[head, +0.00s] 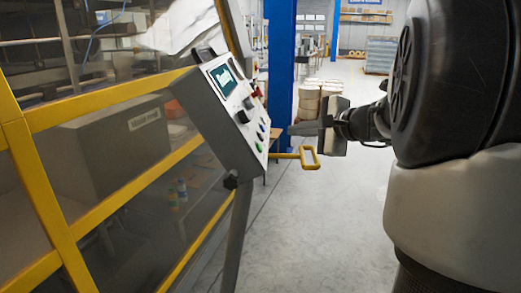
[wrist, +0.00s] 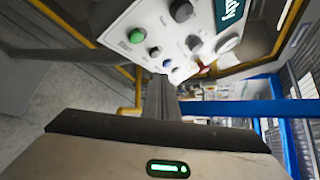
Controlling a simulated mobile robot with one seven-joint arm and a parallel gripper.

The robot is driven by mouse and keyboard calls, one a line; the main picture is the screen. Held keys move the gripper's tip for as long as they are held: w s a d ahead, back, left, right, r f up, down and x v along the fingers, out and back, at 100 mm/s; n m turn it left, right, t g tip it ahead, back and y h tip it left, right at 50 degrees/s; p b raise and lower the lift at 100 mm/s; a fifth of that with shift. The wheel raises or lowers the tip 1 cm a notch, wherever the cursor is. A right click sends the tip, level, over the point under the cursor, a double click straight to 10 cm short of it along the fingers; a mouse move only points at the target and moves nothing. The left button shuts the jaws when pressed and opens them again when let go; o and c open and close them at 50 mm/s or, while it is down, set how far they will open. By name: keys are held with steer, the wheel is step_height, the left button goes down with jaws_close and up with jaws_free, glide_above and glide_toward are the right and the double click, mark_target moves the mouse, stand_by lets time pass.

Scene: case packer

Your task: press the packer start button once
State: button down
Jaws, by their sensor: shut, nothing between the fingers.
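A grey tilted control panel (head: 236,115) on a post carries a screen and several buttons and knobs. A green button (head: 258,147) sits low on its face; a green button (wrist: 136,36) also shows in the wrist view, left of the fingertips. I cannot read the label that names the start button. My gripper (head: 292,130) is shut and empty, to the right of the panel with its fingers pointing at it. In the wrist view the closed fingers (wrist: 160,78) reach toward the panel's edge. Contact is not clear; in the head view a gap shows.
A yellow handle-like bar (head: 310,158) sticks out below my gripper. A yellow-framed machine guard (head: 100,105) stands left of the panel. A blue column (head: 280,65) rises behind.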

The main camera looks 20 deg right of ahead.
mark_target(260, 148)
steer(key=w+a+f+b, duration=0.2)
steer(key=a+f, duration=0.1)
steer(key=a, duration=0.2)
steer(key=shift+a+f+b, duration=0.15)
steer(key=shift+b, duration=0.25)
stand_by(1.8)
steer(key=shift+a+f+b, duration=0.15)
steer(key=shift+a+b, duration=0.25)
steer(key=shift+b, duration=0.05)
steer(key=shift+w+a+f+b, duration=0.2)
steer(key=shift+a+f+b, duration=0.1)
steer(key=shift+b, duration=0.15)
stand_by(0.4)
steer(key=shift+r, duration=0.1)
steer(key=shift+s+d+r, duration=0.25)
steer(key=shift+d+r, duration=0.1)
steer(key=shift+d, duration=0.3)
steer(key=shift+d+r, duration=0.1)
